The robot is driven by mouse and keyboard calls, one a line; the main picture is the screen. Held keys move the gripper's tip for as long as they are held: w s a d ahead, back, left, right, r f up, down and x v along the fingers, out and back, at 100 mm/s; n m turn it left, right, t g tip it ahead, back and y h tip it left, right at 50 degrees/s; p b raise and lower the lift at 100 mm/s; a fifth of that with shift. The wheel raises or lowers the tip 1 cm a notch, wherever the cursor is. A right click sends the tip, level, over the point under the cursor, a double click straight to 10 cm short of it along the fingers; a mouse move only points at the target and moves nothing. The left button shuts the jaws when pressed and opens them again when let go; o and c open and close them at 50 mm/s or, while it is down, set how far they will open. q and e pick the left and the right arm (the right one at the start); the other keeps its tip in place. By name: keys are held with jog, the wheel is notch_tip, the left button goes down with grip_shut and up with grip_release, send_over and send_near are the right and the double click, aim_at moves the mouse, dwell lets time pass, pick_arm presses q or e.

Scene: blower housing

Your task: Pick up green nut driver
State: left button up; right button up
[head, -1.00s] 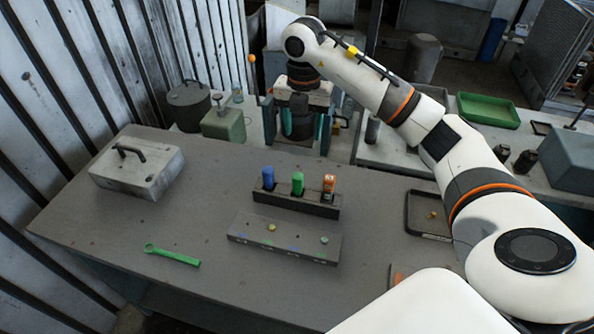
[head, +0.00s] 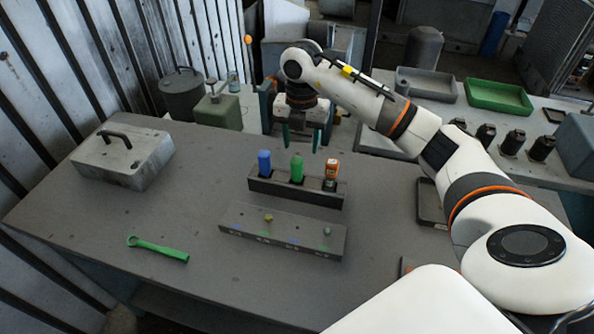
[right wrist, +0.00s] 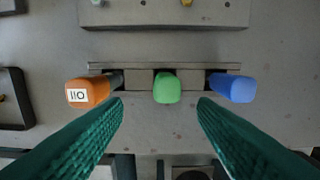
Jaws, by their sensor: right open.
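The green nut driver (head: 297,169) stands upright in a dark rack (head: 262,187) on the grey table, between a blue driver (head: 264,162) and an orange driver (head: 332,169). In the right wrist view the green handle (right wrist: 167,88) sits midway between the orange handle (right wrist: 88,92) and the blue handle (right wrist: 233,87). My right gripper (head: 302,138) is open and empty just behind and above the rack. In the right wrist view its two green-lined fingers (right wrist: 160,125) point toward the rack, with the green handle centred beyond the gap. My left gripper is not in view.
A grey block with small nuts (head: 290,232) lies in front of the rack. A green wrench (head: 160,249) lies at the front left, and a grey case (head: 122,158) at the back left. A dark tray (head: 428,205) is at the right.

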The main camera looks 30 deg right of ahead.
aim_at(297, 159)
notch_tip(297, 159, down, 3)
jog(key=shift+f+p, duration=0.1)
jog(key=shift+p, duration=0.25)
jog(key=f+p, duration=0.1)
jog(key=f, duration=0.1)
jog(key=a+f+p, duration=0.1)
jog(key=f, duration=0.1)
jog(key=shift+f, duration=0.35)
jog(key=shift+w+f, duration=0.1)
jog(key=shift+f, duration=0.2)
grip_shut()
jog(key=shift+r, duration=0.1)
